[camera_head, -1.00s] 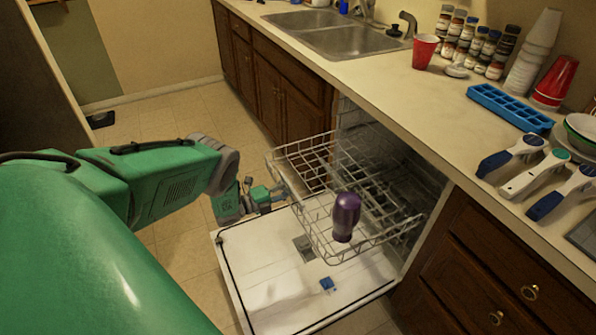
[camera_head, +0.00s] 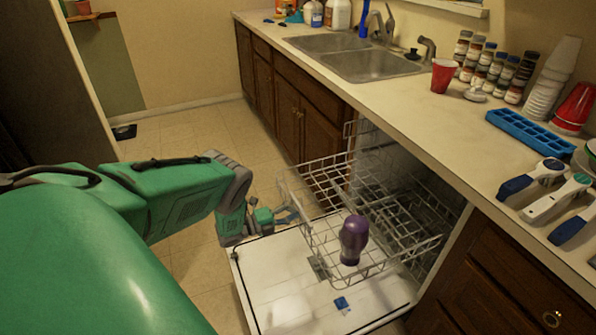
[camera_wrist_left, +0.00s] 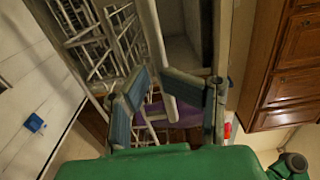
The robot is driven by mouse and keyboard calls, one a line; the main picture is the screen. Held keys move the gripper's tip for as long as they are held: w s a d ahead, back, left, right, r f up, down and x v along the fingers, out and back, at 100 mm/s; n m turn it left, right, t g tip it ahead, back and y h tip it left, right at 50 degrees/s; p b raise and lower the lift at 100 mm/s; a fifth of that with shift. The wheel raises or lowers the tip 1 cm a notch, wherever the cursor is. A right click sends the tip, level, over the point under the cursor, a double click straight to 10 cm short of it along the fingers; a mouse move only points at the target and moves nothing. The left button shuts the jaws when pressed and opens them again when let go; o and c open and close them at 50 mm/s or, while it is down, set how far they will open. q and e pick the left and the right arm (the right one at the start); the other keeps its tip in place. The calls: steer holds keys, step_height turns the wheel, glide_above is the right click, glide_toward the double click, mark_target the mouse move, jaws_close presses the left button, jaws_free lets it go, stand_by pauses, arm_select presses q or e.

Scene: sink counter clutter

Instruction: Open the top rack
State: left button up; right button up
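The white wire top rack (camera_head: 395,250) is slid out over the lowered dishwasher door. A purple bottle (camera_head: 353,240) stands upside down in its front part. My left gripper (camera_head: 289,216) is at the rack's front left edge. In the left wrist view its two blue-padded fingers (camera_wrist_left: 160,85) are spread apart, with a white bar between them. I cannot tell whether they touch the bar. Part of the purple bottle (camera_wrist_left: 156,108) shows behind the fingers. My right gripper is out of view.
The dishwasher door (camera_head: 275,270) lies open below the rack, with a small blue item (camera_head: 342,304) on it. The counter (camera_head: 420,110) above holds a red cup (camera_head: 443,76), a blue ice tray (camera_head: 530,132) and brushes. Tiled floor is free at left.

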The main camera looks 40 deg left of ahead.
arm_select(q)
steer(key=shift+d+r, duration=0.1)
steer(key=shift+r, duration=0.1)
steer(key=v, duration=1.2)
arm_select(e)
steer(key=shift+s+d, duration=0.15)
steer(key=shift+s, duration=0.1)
arm_select(q)
steer(key=shift+f, duration=0.1)
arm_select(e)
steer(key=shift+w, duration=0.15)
